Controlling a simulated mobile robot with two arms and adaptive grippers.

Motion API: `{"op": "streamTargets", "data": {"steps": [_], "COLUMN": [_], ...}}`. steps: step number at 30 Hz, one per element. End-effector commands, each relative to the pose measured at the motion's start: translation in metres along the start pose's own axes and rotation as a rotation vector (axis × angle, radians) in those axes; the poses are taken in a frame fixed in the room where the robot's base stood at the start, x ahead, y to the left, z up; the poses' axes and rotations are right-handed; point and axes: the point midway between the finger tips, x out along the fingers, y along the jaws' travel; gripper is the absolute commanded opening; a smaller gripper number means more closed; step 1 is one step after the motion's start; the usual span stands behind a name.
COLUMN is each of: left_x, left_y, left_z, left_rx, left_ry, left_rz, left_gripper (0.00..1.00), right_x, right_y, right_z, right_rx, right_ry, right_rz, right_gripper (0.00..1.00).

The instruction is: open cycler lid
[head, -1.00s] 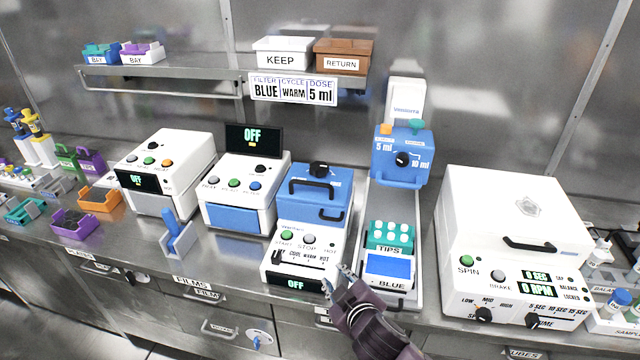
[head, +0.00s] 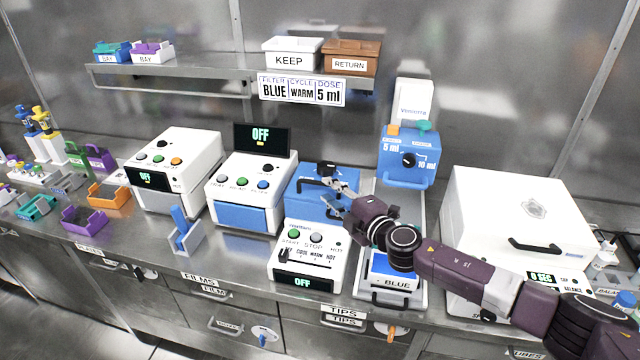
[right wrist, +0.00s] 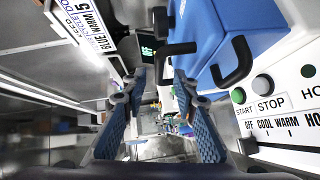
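The cycler has a white front panel (head: 312,250) with START and STOP buttons and an OFF display. Its blue lid (head: 300,206) lies shut behind the panel, with a black knob on top and black handles. My right gripper (head: 335,191) is over the right part of the lid, close to the handles, and hides part of it. My left gripper is out of view.
A blue dispenser (head: 405,165) stands behind my right arm. A large white centrifuge (head: 510,210) is to the right, partly behind the arm. A white device with a blue front (head: 240,212) stands close left of the cycler. A shelf (head: 210,85) runs above.

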Motion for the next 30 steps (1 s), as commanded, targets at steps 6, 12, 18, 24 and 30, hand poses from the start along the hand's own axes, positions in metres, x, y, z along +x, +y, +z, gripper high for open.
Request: {"op": "streamTargets", "data": {"steps": [6,12,18,24,30], "left_x": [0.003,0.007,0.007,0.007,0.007], "left_y": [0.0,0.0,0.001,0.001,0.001], "left_z": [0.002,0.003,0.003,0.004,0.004], "left_rx": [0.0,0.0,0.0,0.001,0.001], "left_ry": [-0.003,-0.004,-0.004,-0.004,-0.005], "left_rz": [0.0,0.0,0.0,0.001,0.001], "left_gripper": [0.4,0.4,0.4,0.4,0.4], "right_x": [0.032,0.049,0.054,0.054,0.054], "right_y": [0.0,0.0,0.0,0.0,0.0], "right_z": [-0.001,-0.001,0.0,0.0,0.0], "right_rx": [0.002,0.002,0.002,0.002,0.002], "right_ry": [0.0,0.0,0.0,0.0,0.0], "right_rz": [0.0,0.002,0.0,0.001,0.001], "right_gripper": [0.27,0.27,0.27,0.27,0.05]}}
